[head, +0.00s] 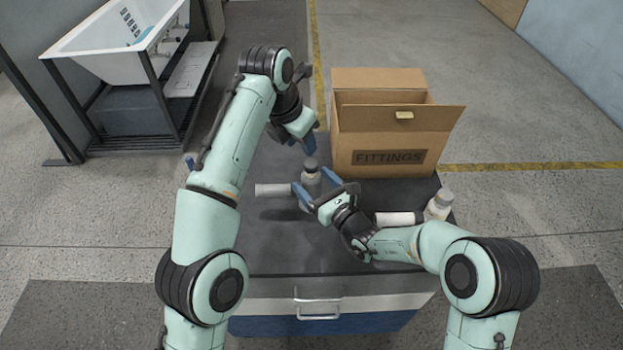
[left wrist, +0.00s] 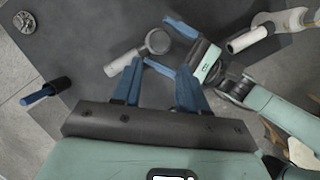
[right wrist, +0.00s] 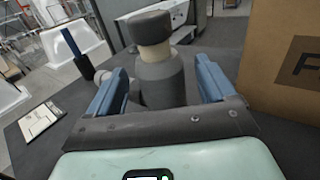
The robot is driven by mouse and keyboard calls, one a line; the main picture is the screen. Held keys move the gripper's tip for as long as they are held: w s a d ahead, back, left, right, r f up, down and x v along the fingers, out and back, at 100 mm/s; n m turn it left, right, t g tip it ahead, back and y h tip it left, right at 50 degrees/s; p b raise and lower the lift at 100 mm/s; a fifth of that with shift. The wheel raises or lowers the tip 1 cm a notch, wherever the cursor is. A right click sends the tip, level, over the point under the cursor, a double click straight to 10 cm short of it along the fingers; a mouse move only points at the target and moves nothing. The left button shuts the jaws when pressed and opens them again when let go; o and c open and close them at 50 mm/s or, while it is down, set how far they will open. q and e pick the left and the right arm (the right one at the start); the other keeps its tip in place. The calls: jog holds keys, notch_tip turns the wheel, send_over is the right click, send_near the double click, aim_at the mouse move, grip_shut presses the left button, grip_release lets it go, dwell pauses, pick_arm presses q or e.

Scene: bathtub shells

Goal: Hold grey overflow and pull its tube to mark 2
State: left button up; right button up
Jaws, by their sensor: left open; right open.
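The grey overflow (head: 310,173) stands upright on the dark worktop, and its pale tube (head: 272,190) points left. In the right wrist view the overflow (right wrist: 163,82) has a dark grey cap and stands between the fingers of my open right gripper (head: 314,185), not clamped. My left gripper (head: 309,140) is open and empty, above and behind the overflow. In the left wrist view the overflow (left wrist: 158,41) and tube (left wrist: 124,62) lie ahead of its fingertips. I cannot make out any marks on the tube.
A second, whiter overflow (head: 439,206) with its tube (head: 398,219) stands at the right of the worktop. The FITTINGS box (head: 380,135) is behind. A blue-handled object (left wrist: 45,92) and a metal disc (left wrist: 22,20) are at the left. A bathtub (head: 110,50) stands beyond.

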jog(key=shift+x, duration=0.9)
